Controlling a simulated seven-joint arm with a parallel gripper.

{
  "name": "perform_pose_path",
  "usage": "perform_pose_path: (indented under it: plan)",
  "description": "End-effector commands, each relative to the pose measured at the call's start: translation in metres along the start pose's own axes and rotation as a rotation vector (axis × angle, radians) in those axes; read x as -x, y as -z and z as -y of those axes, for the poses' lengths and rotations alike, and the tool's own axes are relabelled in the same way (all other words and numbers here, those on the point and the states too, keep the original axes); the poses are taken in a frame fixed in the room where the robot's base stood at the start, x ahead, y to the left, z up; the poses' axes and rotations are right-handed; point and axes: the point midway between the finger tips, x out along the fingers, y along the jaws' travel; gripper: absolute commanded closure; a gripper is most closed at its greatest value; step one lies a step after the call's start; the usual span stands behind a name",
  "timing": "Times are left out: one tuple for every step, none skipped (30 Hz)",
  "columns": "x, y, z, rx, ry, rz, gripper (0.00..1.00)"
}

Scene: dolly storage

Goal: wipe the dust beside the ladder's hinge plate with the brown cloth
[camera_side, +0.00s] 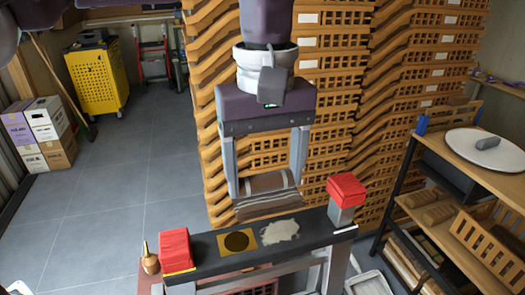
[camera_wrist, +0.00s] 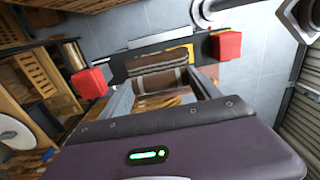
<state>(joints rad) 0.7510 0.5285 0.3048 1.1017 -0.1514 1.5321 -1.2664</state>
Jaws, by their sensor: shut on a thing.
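The brown cloth (camera_side: 268,188) is a rolled, folded bundle between the two fingers of my gripper (camera_side: 265,186). My gripper is shut on it and holds it above the far side of the ladder's dark top, apparently clear of it. The cloth also shows between the fingers in the wrist view (camera_wrist: 158,80). The hinge plate (camera_side: 237,241) is a brass square with a dark disc on the ladder's top (camera_side: 206,249). The pale dust patch (camera_side: 280,231) lies just right of the plate. In the wrist view the cloth and gripper hide the dust.
Red blocks stand at the left end (camera_side: 174,249) and right end (camera_side: 346,189) of the ladder's top. A copper oil can (camera_side: 150,262) is beside the left end. Stacked wooden crates (camera_side: 385,110) rise close behind. A shelf (camera_side: 440,150) with a white plate (camera_side: 487,150) stands right.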

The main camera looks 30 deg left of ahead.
Motion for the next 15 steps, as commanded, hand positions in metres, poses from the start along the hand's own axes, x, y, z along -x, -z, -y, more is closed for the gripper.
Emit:
perform_pose_path:
  plan:
    - [-0.001,0.0,0.0,-0.001,0.0,0.0,0.73]
    - [-0.001,0.0,0.0,-0.001,0.0,0.0,0.73]
    - [-0.001,0.0,0.0,-0.001,0.0,0.0,0.73]
    - [-0.001,0.0,0.0,-0.001,0.0,0.0,0.73]
    - [-0.001,0.0,0.0,-0.001,0.0,0.0,0.73]
    - [-0.001,0.0,0.0,-0.001,0.0,0.0,0.73]
    - [-0.001,0.0,0.0,-0.001,0.0,0.0,0.73]
    - [-0.001,0.0,0.0,-0.001,0.0,0.0,0.73]
    - [-0.001,-0.001,0.0,-0.001,-0.001,-0.001,0.73]
    - [-0.001,-0.002,0.0,-0.001,-0.001,-0.002,0.73]
    - [-0.002,-0.003,0.0,-0.001,0.0,-0.002,0.73]
    - [-0.006,-0.003,0.001,0.0,0.002,-0.002,0.73]
    - [-0.01,-0.003,0.0,0.0,0.001,-0.002,0.73]
    - [-0.015,-0.003,0.001,0.0,0.003,-0.001,0.73]
    - [-0.021,-0.003,0.001,0.0,0.004,-0.001,0.73]
